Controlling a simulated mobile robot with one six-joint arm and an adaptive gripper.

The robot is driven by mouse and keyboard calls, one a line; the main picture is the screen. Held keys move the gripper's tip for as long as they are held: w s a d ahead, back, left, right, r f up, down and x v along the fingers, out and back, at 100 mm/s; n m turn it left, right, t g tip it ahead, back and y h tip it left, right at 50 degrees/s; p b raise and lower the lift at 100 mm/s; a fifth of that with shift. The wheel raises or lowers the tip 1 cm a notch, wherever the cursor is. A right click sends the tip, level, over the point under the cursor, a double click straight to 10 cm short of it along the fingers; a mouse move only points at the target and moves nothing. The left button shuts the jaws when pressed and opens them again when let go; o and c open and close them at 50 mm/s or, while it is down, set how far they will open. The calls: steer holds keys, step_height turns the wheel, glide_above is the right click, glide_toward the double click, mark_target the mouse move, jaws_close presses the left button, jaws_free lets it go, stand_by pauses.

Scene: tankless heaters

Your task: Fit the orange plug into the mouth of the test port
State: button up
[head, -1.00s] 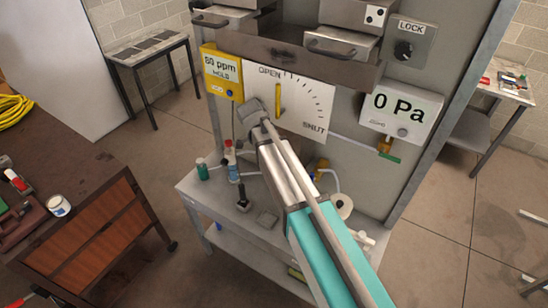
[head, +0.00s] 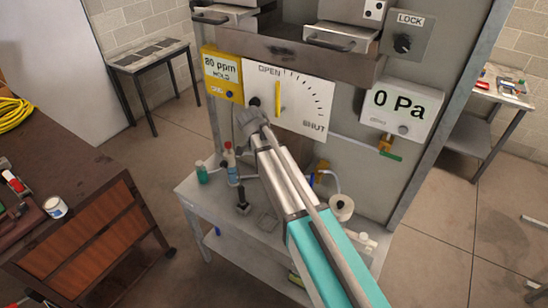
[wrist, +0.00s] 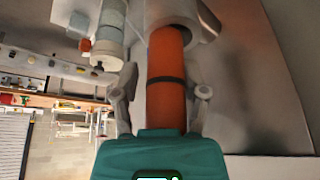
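The orange plug (wrist: 168,85) is a smooth cylinder with a dark band, running up the middle of the wrist view. Its far end is inside the round rim of a grey cylinder, which looks like the mouth of the test port (wrist: 198,22). How deep it sits I cannot tell. My gripper (wrist: 164,90) has one finger on each side of the plug, with visible gaps, so it looks open around it. In the head view, my gripper (head: 250,118) is in front of the white dial panel, below a dark round spot (head: 255,101). The plug is hidden there.
A white OPEN/SHUT dial (head: 300,103) with a yellow pointer is beside my gripper. A yellow 80 ppm meter (head: 222,75) is at its left and a 0 Pa gauge (head: 400,107) at the right. Bottles and small parts stand on the grey shelf (head: 215,208) below.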

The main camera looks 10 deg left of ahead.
steer(key=shift+o, duration=0.5)
steer(key=shift+s+f, duration=0.35)
steer(key=shift+f, duration=0.05)
steer(key=shift+w+d, duration=0.1)
steer(key=shift+w, duration=0.1)
steer(key=shift+w+a+r+p, duration=0.55)
steer(key=shift+w+r+p, duration=0.1)
steer(key=shift+p, duration=0.55)
steer(key=p+v, duration=0.9)
steer(key=v, duration=0.1)
steer(key=shift+w+r, duration=0.1)
